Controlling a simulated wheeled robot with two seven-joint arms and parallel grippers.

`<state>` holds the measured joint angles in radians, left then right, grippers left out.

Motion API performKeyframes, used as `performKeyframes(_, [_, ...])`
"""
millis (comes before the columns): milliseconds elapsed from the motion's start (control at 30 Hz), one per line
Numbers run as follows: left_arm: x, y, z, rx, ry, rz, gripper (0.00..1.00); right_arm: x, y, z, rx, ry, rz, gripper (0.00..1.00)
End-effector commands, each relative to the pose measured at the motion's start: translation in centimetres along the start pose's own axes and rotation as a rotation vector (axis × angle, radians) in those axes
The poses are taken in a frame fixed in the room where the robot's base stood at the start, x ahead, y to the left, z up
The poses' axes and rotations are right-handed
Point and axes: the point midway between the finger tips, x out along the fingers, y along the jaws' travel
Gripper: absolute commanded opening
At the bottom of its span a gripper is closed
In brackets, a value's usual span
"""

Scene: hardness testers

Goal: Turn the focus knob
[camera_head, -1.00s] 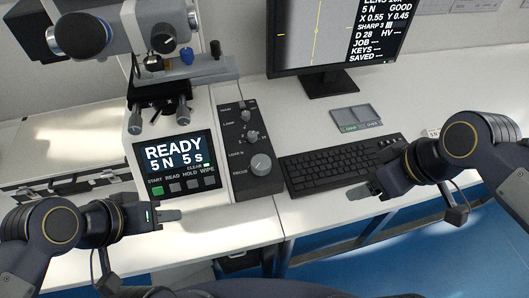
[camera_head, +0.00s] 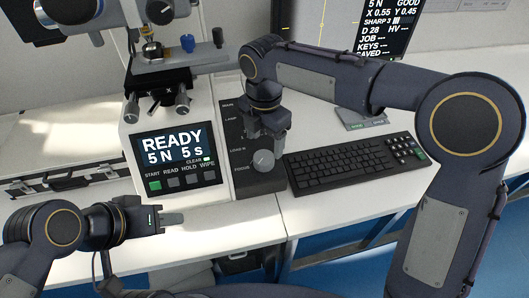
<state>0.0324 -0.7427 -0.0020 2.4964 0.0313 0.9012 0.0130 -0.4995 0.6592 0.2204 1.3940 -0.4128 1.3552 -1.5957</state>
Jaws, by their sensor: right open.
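My left gripper (camera_head: 172,219) hangs in front of the tester, near the bench's front edge, away from the knob. Its finger gap is not clear.
The tester's screen (camera_head: 173,147) reads READY, 5 N, 5 s, with buttons below. A keyboard (camera_head: 345,165) lies right of the panel. A monitor (camera_head: 380,30) stands behind my right arm. The front bench strip is clear.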

Motion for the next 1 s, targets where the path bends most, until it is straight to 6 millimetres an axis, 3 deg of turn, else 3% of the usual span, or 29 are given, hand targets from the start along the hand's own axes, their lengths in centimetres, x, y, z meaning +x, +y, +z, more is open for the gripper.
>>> performKeyframes(100, [0.2, -0.1, 0.1, 0.000, 0.000, 0.000, 0.36, 2.2, -0.1, 0.0, 0.001, 0.001, -0.003, 0.70])
performKeyframes(300, [0.3, -0.2, 0.2, 0.000, 0.000, 0.000, 0.36, 4.6, -0.1, 0.0, 0.002, 0.001, -0.002, 0.70])
performKeyframes(667, [0.4, -0.2, 0.2, 0.000, 0.000, 0.000, 0.36, 5.2, 0.0, 0.0, 0.004, 0.001, 0.001, 0.70])
performKeyframes(1000, [0.4, -0.2, 0.2, 0.000, 0.000, 0.000, 0.36, 5.2, -0.1, 0.0, 0.004, 0.001, 0.001, 0.27])
